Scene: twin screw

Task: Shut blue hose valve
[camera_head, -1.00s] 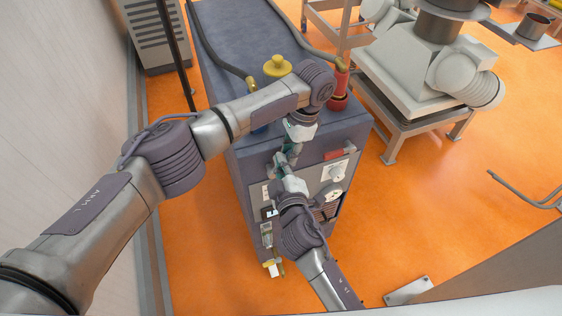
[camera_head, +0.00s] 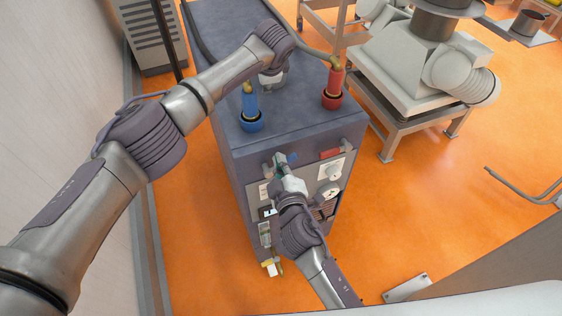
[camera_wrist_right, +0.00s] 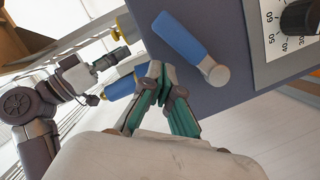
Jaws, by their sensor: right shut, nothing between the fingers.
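The blue valve handle (camera_head: 292,158) is on the front panel of the grey-blue machine. In the right wrist view the blue handle (camera_wrist_right: 180,38) lies slanted, with a grey pivot end. My right gripper (camera_head: 278,166) is at the panel, just left of the handle in the head view. In the wrist view its fingertips (camera_wrist_right: 158,72) are together and empty, beside the handle; contact cannot be told. The blue hose fitting (camera_head: 250,106) stands upright on the machine's top. My left gripper (camera_head: 270,82) is above the top, behind the fitting; its fingers are not clear.
A red hose fitting (camera_head: 333,88) stands at the top's right, and a red handle (camera_head: 330,153) is on the panel right of the blue one. A dial (camera_wrist_right: 300,18) is near my right gripper. Orange floor surrounds the machine.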

